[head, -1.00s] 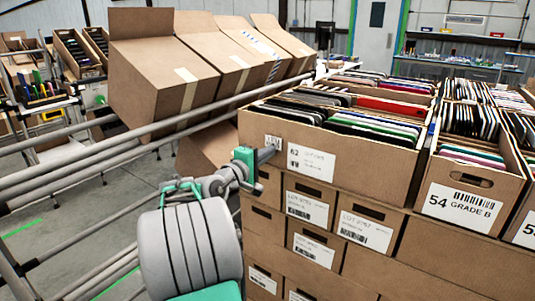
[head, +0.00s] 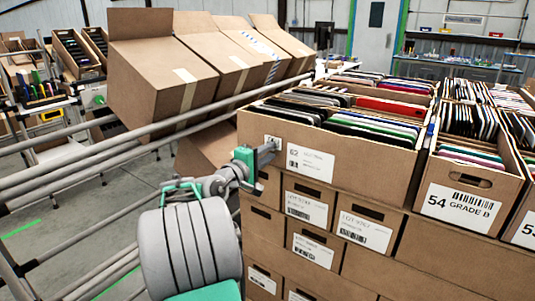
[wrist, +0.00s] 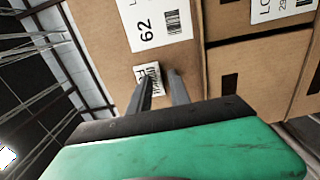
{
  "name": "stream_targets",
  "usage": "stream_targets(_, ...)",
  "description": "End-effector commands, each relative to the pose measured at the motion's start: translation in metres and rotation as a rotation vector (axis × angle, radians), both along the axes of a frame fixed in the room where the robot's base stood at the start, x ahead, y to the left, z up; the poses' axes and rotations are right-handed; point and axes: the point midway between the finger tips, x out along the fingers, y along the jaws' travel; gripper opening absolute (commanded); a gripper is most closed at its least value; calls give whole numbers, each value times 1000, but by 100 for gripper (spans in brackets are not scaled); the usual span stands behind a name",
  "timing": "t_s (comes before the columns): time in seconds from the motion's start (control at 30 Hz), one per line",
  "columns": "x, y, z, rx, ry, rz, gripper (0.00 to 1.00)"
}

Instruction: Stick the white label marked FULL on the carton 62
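Carton 62 (head: 350,165) is a brown box full of sleeves at the top left corner of the stack. Its printed 62 label (head: 310,160) also shows in the wrist view (wrist: 158,22). The small white FULL label (wrist: 146,78) lies against the carton's front face beside the printed label, partly hidden by a finger. In the head view only part of it (head: 271,139) shows, above my fingers. My gripper (wrist: 161,75) has its fingertips at the label, with a gap between the fingers. Whether the fingertips touch the label is not clear.
More labelled cartons (head: 365,232) are stacked below, and carton 54 (head: 470,195) stands to the right. Metal rails (head: 130,135) with tilted open cartons (head: 160,75) run along the left, close to my arm.

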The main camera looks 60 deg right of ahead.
Motion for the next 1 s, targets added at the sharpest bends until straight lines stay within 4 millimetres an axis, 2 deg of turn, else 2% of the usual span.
stream_targets(0.33, 2, 6, 0, 0, 0, 2, 27)
stream_targets(0.63, 12, 63, 0, 0, 0, 5, 27)
stream_targets(1.0, 16, 98, 0, 0, 0, 3, 27)
